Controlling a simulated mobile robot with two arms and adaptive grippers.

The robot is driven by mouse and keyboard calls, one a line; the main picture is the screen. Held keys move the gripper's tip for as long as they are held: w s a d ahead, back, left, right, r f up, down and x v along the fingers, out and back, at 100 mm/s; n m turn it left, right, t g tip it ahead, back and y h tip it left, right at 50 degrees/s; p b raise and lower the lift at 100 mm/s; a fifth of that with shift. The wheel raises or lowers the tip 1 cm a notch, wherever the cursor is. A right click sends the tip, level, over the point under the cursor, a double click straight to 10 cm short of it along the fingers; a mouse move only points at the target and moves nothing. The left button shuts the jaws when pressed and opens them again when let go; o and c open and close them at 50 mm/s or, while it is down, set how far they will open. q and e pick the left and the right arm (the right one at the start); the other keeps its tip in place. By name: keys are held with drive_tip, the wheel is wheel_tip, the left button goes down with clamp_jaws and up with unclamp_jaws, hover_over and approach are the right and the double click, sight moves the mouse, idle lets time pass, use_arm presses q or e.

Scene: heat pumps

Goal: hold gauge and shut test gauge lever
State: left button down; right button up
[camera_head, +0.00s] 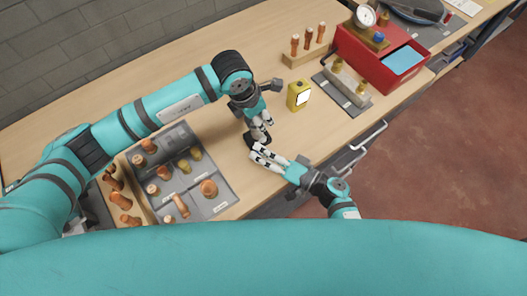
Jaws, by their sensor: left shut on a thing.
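My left gripper (265,134) points down over the bench's front part. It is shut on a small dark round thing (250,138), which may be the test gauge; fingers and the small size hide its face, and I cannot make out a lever. My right gripper (256,152) is just below it in the picture, its fingers pointing left toward the dark thing. Its fingers look parted, with nothing seen between them; I cannot tell if they touch the dark thing. Another gauge with a white dial (364,16) stands on a block at the red case.
A grey tray (222,172) with copper fittings lies left of the grippers. A yellow meter (299,95), a grey manifold plate (334,91), a wooden rack (292,60) and a red case (400,86) stand to the right. Bare bench (315,125) lies between.

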drive_tip(key=v, duration=1.2)
